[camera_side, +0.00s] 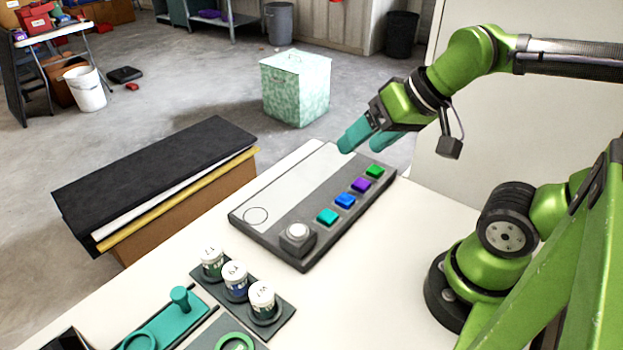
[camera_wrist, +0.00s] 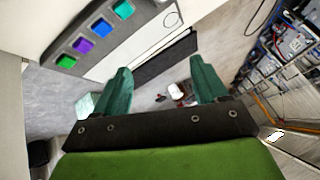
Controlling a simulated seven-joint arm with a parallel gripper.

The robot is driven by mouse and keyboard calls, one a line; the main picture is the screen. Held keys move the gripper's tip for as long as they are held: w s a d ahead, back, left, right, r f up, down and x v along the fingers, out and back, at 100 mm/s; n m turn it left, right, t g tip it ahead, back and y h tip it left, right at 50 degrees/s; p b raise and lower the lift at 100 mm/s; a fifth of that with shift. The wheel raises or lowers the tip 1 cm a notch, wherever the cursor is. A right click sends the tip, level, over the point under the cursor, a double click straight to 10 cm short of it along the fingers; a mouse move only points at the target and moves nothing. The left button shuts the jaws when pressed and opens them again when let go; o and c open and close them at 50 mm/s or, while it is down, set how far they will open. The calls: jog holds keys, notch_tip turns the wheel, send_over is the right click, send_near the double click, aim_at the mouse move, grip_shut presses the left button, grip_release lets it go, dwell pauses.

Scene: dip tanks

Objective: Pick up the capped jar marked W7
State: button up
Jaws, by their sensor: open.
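Three white-capped jars stand upright in a row in a dark rack (camera_side: 284,316) at the lower middle of the side view. They are a far jar (camera_side: 211,264), a middle jar (camera_side: 235,281) and a near jar (camera_side: 262,301). Dark marks show on their caps, but they are too small for me to tell which reads W7. My gripper (camera_side: 362,143) is open and empty, raised above the far end of the button panel, well away from the jars. Its two teal fingers stand apart in the wrist view (camera_wrist: 160,72). No jar shows in that view.
The button panel (camera_side: 315,185) with several coloured buttons and a round knob (camera_side: 297,236) lies between my gripper and the jars. A teal fixture (camera_side: 170,325) and a green ring (camera_side: 235,341) are beside the rack. White table is clear right of the jars.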

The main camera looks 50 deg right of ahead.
jog(key=w+a+f+n+g, duration=0.2)
jog(key=a, duration=0.4)
jog(key=w+a+f+n+g, duration=0.1)
jog(key=a+f+n+g, duration=0.15)
jog(key=a, duration=0.35)
jog(key=m+g+h, duration=0.2)
jog(key=m+g, duration=0.1)
send_over(260, 290)
jog(key=f, duration=1.2)
jog(key=shift+s+d, duration=0.1)
jog(key=shift+s, duration=0.15)
jog(key=shift+w+f, duration=0.2)
jog(key=shift+f, duration=2.75)
jog(key=shift+c, duration=0.3)
jog(key=c, duration=1.1)
jog(key=shift+o, duration=0.2)
